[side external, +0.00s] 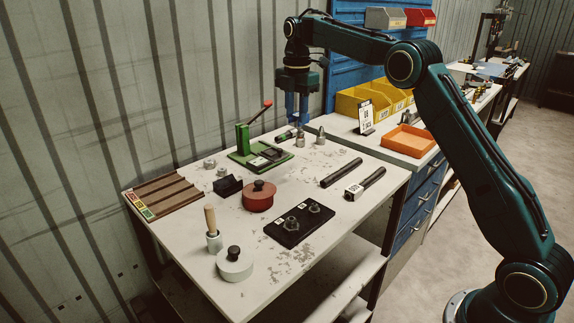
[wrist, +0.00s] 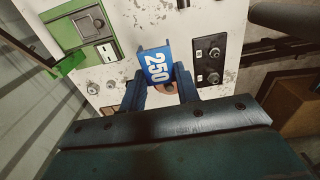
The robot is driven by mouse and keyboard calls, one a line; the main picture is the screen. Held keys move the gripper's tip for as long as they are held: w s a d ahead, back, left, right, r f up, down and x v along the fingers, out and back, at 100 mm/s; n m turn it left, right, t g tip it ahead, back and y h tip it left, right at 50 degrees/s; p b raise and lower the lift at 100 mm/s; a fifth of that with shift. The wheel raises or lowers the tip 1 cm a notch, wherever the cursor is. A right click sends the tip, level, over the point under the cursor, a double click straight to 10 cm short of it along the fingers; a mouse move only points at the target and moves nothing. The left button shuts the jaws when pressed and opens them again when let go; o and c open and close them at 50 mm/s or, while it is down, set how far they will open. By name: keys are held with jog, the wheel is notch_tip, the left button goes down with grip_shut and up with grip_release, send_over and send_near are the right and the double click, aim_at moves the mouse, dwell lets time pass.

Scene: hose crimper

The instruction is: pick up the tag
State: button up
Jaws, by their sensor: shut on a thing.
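The tag (wrist: 157,68) is a blue plate with a white "250" on it, seen close up in the wrist view. My gripper (wrist: 158,82) is shut on it, with one blue finger on each side. In the side view my gripper (side external: 297,122) points down over the far part of the white table (side external: 310,262), near small metal fittings (side external: 300,141). There the tag is not distinct from the blue fingers. Whether its lower edge touches anything cannot be told.
A green press (side external: 262,158) with a raised red-tipped lever stands left of my gripper. Black hoses (side external: 341,172), a black plate (side external: 292,229) with two fittings, a red lidded pot (side external: 258,201) and a grooved wooden rack (side external: 166,196) lie nearer. An orange tray (side external: 408,146) is right.

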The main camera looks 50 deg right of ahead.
jog(key=shift+r, duration=0.35)
jog(key=shift+d+f, duration=0.1)
dwell(0.5)
jog(key=shift+s+d+f, duration=0.25)
jog(key=shift+d+f, duration=0.1)
jog(key=shift+f, duration=0.15)
send_over(326, 179)
notch_tip(326, 179, down, 9)
jog(key=shift+d+f, duration=0.2)
jog(key=shift+f, duration=0.05)
jog(key=shift+f, duration=0.15)
jog(key=shift+f, duration=3.75)
jog(key=shift+f, duration=0.55)
